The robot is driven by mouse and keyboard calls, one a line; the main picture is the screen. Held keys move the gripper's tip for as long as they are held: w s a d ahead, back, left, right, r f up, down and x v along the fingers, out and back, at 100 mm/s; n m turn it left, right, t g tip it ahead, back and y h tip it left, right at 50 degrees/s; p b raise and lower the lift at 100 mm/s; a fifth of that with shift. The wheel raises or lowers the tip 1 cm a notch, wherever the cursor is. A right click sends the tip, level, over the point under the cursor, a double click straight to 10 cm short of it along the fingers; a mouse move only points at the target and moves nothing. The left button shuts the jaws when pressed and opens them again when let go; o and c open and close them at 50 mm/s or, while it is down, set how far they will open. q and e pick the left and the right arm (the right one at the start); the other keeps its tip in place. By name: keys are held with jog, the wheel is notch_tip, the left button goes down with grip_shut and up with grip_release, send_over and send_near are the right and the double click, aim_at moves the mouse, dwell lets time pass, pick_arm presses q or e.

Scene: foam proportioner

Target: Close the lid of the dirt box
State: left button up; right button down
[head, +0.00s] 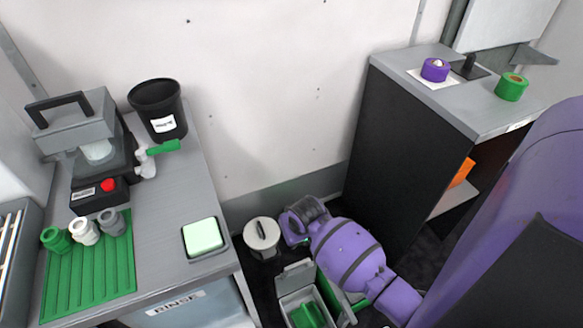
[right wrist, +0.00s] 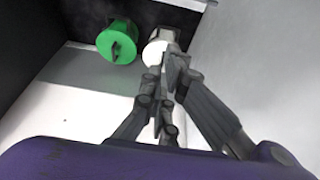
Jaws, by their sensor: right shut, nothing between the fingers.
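A small grey box (head: 287,313) with green inside stands low at the bottom of the head view, between the two counters. Its grey lid (head: 295,277) stands raised at the back edge, so the box is open. It looks like the dirt box. My right arm reaches down just right of it, and my right gripper (head: 292,226) is beyond the lid, apart from it. In the right wrist view the fingers (right wrist: 168,62) are shut and empty. I cannot make out the box in that view. My left gripper is not in view.
A round white-lidded canister (head: 262,234) stands beside my right gripper. The wrist view shows a green round knob (right wrist: 118,42) and a white round part (right wrist: 157,52) behind the fingers. A grey counter (head: 180,215) is left, a dark cabinet (head: 395,150) right.

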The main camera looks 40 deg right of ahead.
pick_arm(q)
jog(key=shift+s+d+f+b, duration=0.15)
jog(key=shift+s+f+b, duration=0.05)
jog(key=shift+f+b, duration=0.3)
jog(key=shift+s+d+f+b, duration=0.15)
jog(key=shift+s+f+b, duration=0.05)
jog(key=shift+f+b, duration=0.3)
pick_arm(e)
notch_tip(320, 180, down, 9)
jog(key=shift+s, duration=0.3)
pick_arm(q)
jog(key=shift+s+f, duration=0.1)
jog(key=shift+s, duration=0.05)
pick_arm(e)
jog(key=shift+a, duration=0.1)
jog(key=shift+s, duration=0.2)
